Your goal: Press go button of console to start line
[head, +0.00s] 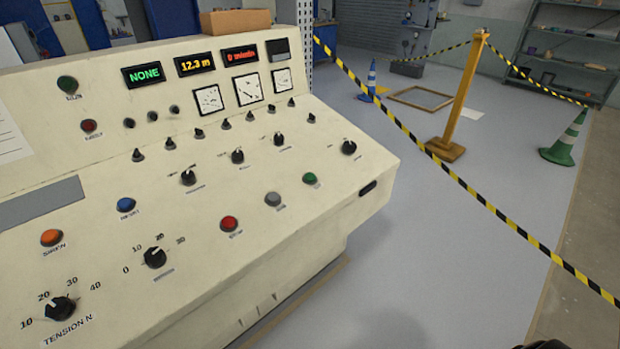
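The cream console (300,255) fills the left and middle of the head view, with its sloped panel facing me. A green button (309,179) sits near the right end of the panel, its small label too blurred to read surely. A grey button (273,199) and a red button (229,223) sit to its left, nearer to me. Another green button (68,84) is on the upright panel at upper left. Neither gripper can be made out; only a dark sliver, perhaps part of my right arm, shows at the bottom edge. Nothing touches the buttons.
Knobs, an orange button (52,237) and a blue button (126,205) share the panel. Displays read "NONE" and "12.3 m"; a red one is hard to read. Grey floor between is clear.

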